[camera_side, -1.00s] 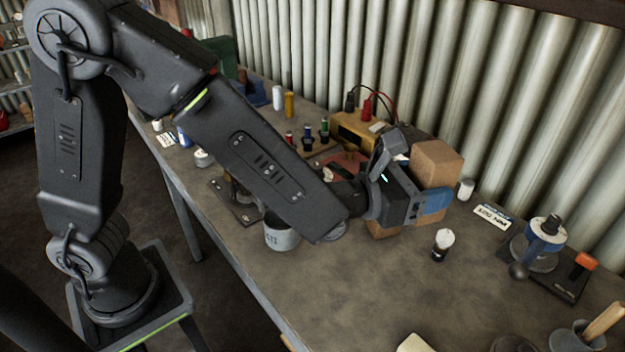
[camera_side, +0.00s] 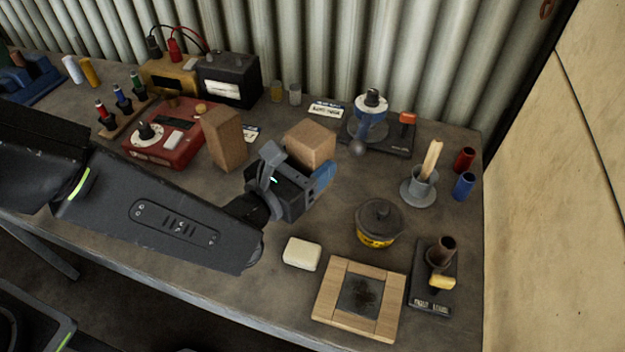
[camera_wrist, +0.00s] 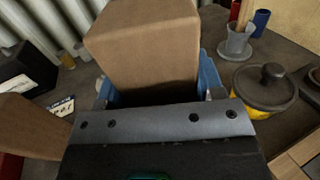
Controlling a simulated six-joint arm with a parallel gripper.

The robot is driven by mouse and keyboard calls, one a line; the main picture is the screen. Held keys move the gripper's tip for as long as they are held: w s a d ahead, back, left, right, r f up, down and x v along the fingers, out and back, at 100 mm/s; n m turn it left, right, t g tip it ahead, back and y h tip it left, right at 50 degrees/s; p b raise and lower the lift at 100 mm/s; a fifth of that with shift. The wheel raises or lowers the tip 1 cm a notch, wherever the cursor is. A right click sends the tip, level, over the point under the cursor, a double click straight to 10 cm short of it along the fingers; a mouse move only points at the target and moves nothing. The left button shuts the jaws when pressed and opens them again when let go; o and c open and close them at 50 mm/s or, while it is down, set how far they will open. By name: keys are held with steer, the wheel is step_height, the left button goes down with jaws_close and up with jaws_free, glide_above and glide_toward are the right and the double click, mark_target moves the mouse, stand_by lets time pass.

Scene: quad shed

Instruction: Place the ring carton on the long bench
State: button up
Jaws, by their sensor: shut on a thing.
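The ring carton, a plain brown box (camera_side: 309,145), is between the blue fingers of my gripper (camera_side: 322,176). My gripper is shut on it. In the wrist view the carton (camera_wrist: 145,45) stands out beyond the blue fingers (camera_wrist: 150,92), which hide its near end. The long bench (camera_side: 335,215) has a dark worn top and runs along the corrugated wall. The carton is over the bench's middle, and I cannot tell whether it touches the top. A second plain brown box (camera_side: 224,138) stands upright to the left, apart from the held one.
Behind are two meters (camera_side: 228,80) and a blue-and-white device (camera_side: 370,115). A red instrument (camera_side: 165,148) is left. A lidded pot (camera_side: 378,222), cream block (camera_side: 301,253), wooden frame (camera_side: 358,300) and cup with a wooden handle (camera_side: 421,185) stand right and front. Bare bench lies between them.

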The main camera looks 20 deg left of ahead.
steer(key=shift+s+d+f, duration=0.1)
steer(key=shift+d+f, duration=0.35)
steer(key=shift+d, duration=0.05)
steer(key=shift+f, duration=1.85)
steer(key=shift+f, duration=0.1)
steer(key=o, duration=1)
steer(key=v, duration=0.7)
steer(key=shift+s+a, duration=0.15)
steer(key=shift+s, duration=0.1)
